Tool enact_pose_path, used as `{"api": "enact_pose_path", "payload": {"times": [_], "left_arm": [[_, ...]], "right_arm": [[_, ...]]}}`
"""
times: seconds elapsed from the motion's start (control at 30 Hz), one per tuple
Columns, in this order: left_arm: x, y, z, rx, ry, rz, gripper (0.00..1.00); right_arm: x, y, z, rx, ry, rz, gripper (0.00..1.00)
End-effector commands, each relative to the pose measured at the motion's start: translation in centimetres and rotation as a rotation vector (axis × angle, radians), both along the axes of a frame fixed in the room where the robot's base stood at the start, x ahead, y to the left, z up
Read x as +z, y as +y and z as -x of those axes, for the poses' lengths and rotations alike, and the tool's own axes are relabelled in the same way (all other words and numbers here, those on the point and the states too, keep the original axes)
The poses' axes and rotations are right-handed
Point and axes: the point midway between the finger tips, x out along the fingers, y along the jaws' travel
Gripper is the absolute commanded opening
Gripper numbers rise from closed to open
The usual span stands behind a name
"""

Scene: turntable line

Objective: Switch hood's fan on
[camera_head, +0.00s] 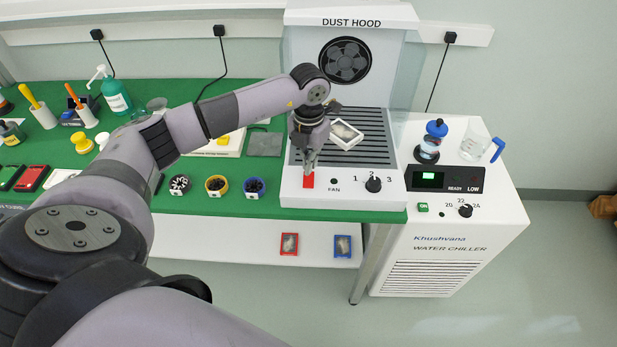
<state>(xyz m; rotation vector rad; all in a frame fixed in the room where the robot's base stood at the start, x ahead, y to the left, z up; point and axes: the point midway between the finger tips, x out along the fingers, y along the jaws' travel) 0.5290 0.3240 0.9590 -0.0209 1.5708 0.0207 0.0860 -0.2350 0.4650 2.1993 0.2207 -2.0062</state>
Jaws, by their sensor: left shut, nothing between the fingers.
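The dust hood (353,22) stands at the right end of the green bench. Its round fan (345,61) is in the back wall. On its white front panel are a red switch (308,182) at the left, a small dark dot by the label FAN, and a black knob (373,184) marked 1, 2, 3. My left gripper (309,170) is shut and empty, pointing down at the red switch. Its fingertips are at the switch's upper part; I cannot tell if they touch it. My right gripper is not in view.
A white tray (345,134) lies on the hood's slatted grille. Small cups (217,186) of dark pieces stand left of the hood. The water chiller (440,252), with a lit green display, stands at the right, bearing a blue-capped bottle (431,141) and a jug (474,140).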

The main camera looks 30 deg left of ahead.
Motion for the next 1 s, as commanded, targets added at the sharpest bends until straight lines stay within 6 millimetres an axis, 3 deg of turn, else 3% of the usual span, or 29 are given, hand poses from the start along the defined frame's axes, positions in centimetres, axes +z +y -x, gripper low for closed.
{"api": "enact_pose_path", "payload": {"times": [1.0], "left_arm": [[-1.6,0.0,0.0,0.0,0.0,0.0,0.0]], "right_arm": [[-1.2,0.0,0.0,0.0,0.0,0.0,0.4]]}}
